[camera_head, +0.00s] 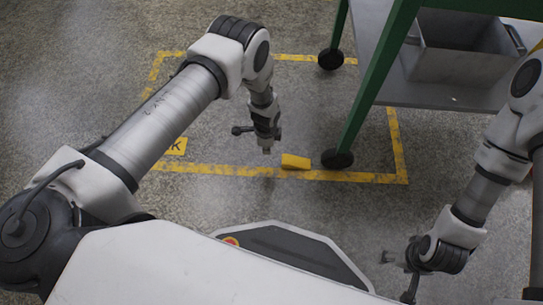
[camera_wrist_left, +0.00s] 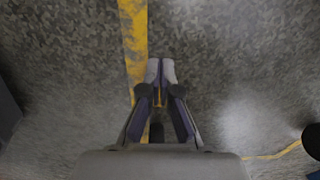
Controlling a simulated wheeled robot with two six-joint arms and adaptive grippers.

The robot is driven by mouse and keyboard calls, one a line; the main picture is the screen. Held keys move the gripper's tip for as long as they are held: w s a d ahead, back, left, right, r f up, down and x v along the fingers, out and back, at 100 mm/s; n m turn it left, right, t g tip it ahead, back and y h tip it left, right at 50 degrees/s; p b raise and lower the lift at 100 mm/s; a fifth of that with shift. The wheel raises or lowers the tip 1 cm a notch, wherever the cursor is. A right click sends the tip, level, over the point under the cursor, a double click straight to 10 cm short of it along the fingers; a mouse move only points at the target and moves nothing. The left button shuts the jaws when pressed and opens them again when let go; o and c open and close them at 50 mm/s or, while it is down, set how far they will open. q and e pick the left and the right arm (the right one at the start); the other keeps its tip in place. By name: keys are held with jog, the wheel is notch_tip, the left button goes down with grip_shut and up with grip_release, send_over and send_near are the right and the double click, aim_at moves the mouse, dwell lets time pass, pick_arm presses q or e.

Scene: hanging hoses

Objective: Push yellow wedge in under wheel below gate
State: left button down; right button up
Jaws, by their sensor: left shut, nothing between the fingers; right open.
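The yellow wedge (camera_head: 295,161) lies on the floor in the head view, just left of the near black wheel (camera_head: 337,158), with a small gap between them. The wheel is at the foot of a green leg (camera_head: 375,85). My left gripper (camera_head: 266,150) is shut and empty, pointing down just left of the wedge. In the left wrist view its fingertips (camera_wrist_left: 160,70) are together. A small yellow patch shows between the fingers there; I cannot tell whether it is the wedge. My right gripper (camera_head: 396,272) is open at the lower right, far from the wedge.
Yellow floor tape (camera_head: 220,169) marks a rectangle around the wheels. A second black wheel (camera_head: 331,58) stands farther back. A grey bin (camera_head: 465,50) sits on a low grey shelf (camera_head: 430,95) at upper right.

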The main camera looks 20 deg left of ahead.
aim_at(278, 164)
pick_arm(q)
jog(key=f+b, duration=0.2)
jog(key=f, duration=0.2)
jog(key=f+b, duration=0.3)
jog(key=f, duration=0.2)
jog(key=shift+d+f, duration=0.2)
jog(key=shift+f, duration=0.05)
jog(key=d, duration=0.1)
jog(key=b, duration=0.1)
jog(key=d, duration=0.1)
jog(key=shift+w+d+r+b, duration=0.25)
jog(key=shift+w+d+b, duration=0.05)
jog(key=shift+w+d, duration=0.1)
jog(key=shift+w+d+r, duration=0.1)
jog(key=shift+d+r, duration=0.05)
jog(key=shift+d, duration=0.2)
pick_arm(e)
notch_tip(278, 164, down, 7)
jog(key=shift+f, duration=0.2)
pick_arm(q)
jog(key=shift+r, duration=0.1)
pick_arm(e)
jog(key=shift+w+d, duration=0.1)
jog(key=shift+w, duration=0.05)
